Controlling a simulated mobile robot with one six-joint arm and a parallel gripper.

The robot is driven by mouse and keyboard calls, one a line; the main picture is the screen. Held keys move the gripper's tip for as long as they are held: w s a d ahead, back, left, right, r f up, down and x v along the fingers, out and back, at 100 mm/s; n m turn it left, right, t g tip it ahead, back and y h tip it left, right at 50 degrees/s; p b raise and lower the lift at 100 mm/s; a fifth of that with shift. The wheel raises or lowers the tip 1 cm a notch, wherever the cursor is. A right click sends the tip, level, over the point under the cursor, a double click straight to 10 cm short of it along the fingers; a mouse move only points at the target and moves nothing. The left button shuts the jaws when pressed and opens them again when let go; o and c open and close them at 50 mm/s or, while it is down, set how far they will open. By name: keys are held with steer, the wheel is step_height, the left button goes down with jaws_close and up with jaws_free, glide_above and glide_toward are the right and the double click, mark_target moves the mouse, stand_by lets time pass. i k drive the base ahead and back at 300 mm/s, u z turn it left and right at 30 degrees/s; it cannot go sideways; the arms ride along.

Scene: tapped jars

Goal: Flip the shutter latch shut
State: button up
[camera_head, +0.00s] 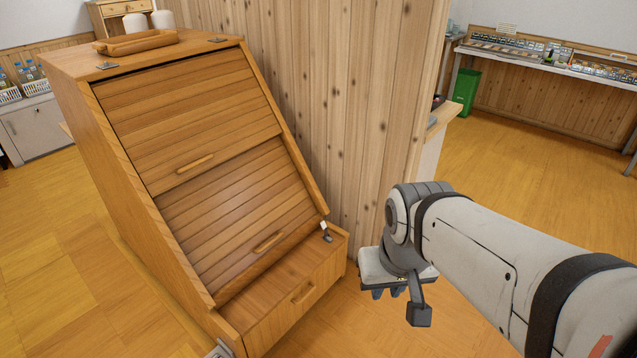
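A wooden cabinet with a sloped, slatted shutter front (235,200) stands at the left of the view. The shutter has two slatted sections, each with a small wooden handle, and it appears to be down. A small dark metal latch (326,232) with a pale part sits at the lower right of the shutter, on the frame edge; its exact position is too small to tell. My gripper (398,292) hangs to the right of the cabinet, apart from the latch, with its fingers pointing down. Its finger opening is not clear from here.
A drawer front (296,297) lies below the shutter. A wooden tray (136,42) rests on the cabinet top. A wood-panelled wall (330,90) stands close behind. A green bin (466,92) and a long bench are far right. Open floor (60,270) lies left.

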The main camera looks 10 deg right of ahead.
mark_target(324, 224)
steer(key=u, duration=0.05)
steer(key=i, duration=1)
steer(key=u, duration=0.05)
steer(key=k, duration=0.4)
steer(key=z, duration=0.45)
steer(key=i, duration=1.15)
steer(key=u, duration=0.6)
